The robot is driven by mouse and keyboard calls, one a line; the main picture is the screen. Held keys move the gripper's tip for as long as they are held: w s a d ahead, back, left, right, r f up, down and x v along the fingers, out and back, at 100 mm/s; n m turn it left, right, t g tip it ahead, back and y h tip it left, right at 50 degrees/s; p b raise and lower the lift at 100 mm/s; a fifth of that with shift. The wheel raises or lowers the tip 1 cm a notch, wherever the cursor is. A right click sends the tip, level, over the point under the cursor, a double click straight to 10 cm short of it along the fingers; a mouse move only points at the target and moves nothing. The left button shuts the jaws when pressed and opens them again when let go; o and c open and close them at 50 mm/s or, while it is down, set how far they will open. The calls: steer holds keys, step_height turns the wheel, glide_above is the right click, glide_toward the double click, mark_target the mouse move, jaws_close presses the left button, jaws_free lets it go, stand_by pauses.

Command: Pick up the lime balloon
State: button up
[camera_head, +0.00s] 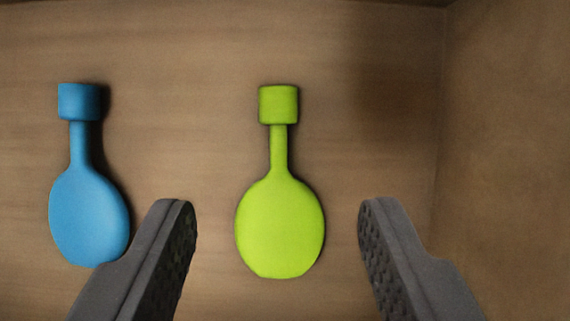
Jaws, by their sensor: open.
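The lime balloon (280,228) lies flat on a brown wooden surface near the middle of the view. Its narrow neck points to the top of the picture and ends in a wide cap-like end. My gripper (277,225) is open, with one dark grey textured finger to the left of the balloon's round body and the other to the right. There is a gap between the balloon and each finger in the picture, and nothing is held. How high the fingers are above the surface I cannot tell.
A blue balloon (88,215) of the same shape lies to the left, its round body partly behind my left finger. A brown wall (510,130) rises on the right, and another edge runs along the top. The surface between the lime balloon and the right wall is clear.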

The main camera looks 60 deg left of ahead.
steer(key=b, duration=0.1)
glide_above(281, 122)
steer(key=w+a, duration=0.1)
steer(key=a, duration=0.1)
steer(key=f, duration=0.5)
steer(key=shift+w+d+f, duration=0.15)
steer(key=shift+d+f, duration=0.05)
steer(key=shift+f, duration=0.05)
steer(key=b+x, duration=0.2)
steer(key=x, duration=0.3)
steer(key=shift+a, duration=0.15)
steer(key=c, duration=0.9)
